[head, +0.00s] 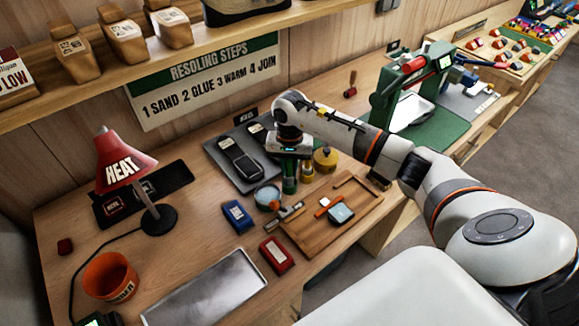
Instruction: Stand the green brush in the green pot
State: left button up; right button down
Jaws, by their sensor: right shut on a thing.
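My right gripper (289,163) points down over the back middle of the bench, shut on a narrow green object that looks like the green brush (289,184). The brush hangs roughly upright below the jaws; its upper part is hidden by the gripper. Just left and in front of it stands a small round container with a blue-green rim (267,196), which may be the green pot. The brush shows beside this container; I cannot tell how high its lower end is above the bench. My left gripper is not in view.
A yellow bottle (307,172) and a yellow round item (325,159) stand close right of the brush. A wooden tray (340,222) lies in front. A dark mat (222,160) with shoe soles is behind left. An orange pot (110,276) and red lamp (125,162) stand left.

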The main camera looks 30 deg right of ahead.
jog(key=c, duration=1.2)
grip_release()
jog(key=shift+r, duration=0.45)
jog(key=r+b, duration=0.1)
jog(key=r, duration=0.4)
jog(key=r+b, duration=0.2)
jog(key=r, duration=0.4)
jog(key=shift+w+d, duration=0.2)
